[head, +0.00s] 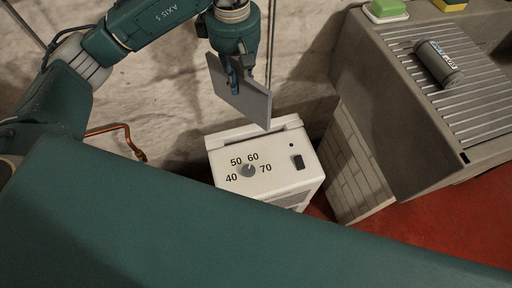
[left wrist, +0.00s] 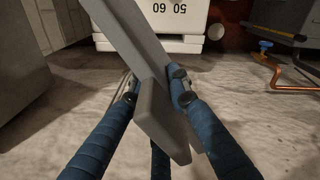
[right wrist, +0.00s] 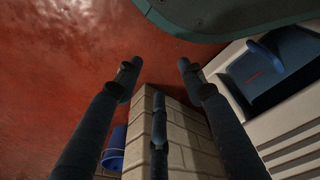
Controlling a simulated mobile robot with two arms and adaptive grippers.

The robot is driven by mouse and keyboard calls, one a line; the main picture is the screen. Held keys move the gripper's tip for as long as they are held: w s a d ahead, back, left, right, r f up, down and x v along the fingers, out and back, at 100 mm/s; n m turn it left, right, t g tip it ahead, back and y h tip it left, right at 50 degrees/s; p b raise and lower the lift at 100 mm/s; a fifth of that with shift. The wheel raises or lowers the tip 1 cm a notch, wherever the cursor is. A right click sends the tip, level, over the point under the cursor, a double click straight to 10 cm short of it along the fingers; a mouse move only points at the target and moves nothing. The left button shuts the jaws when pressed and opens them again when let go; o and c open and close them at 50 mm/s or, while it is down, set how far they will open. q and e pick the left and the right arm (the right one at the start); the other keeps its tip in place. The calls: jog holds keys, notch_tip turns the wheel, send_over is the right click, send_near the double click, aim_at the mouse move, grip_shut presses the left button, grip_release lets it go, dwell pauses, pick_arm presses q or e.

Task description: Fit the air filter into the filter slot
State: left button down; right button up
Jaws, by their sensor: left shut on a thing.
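The air filter (head: 238,97) is a flat grey panel, held tilted by my left gripper (head: 234,84). In the left wrist view the panel (left wrist: 140,45) runs between the blue fingers of that gripper (left wrist: 154,83). The white unit (head: 282,178) has a dial marked 40 to 70 and a dark switch. The filter slot (head: 235,136) appears to run along the back edge of its top. The panel's lower corner overlaps the slot's right part in the head view; I cannot tell if they touch. My right gripper (right wrist: 158,68) is open and empty.
A grey sink counter (head: 385,75) with a ribbed drainboard stands at right, bearing a grey cylinder (head: 439,64) and a green sponge (head: 386,9). A copper pipe (head: 122,131) lies at left. A blue bucket (right wrist: 115,148) stands beside a brick pillar (right wrist: 185,125). Red floor is open.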

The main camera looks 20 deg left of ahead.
aim_at(245, 114)
pick_arm(q)
notch_tip(245, 114, up, 5)
jog(key=w+n+p, duration=0.1)
jog(key=n+p, duration=0.9)
jog(key=n, duration=0.6)
jog(key=f, duration=1)
jog(key=f+p, duration=0.1)
jog(key=f, duration=0.8)
jog(key=shift+w+f, duration=0.2)
jog(key=shift+f, duration=0.3)
pick_arm(e)
jog(key=s+d+r, duration=0.2)
jog(key=s+r, duration=0.1)
jog(key=s, duration=1)
jog(key=shift+d+r+g, duration=0.2)
jog(key=shift+r+g, duration=0.1)
jog(key=shift+g, duration=0.1)
jog(key=shift+f, duration=0.1)
pick_arm(q)
jog(key=shift+f, duration=0.45)
jog(key=c, duration=1.6)
grip_release()
jog(key=shift+c, duration=0.2)
pick_arm(e)
jog(key=shift+f, duration=0.35)
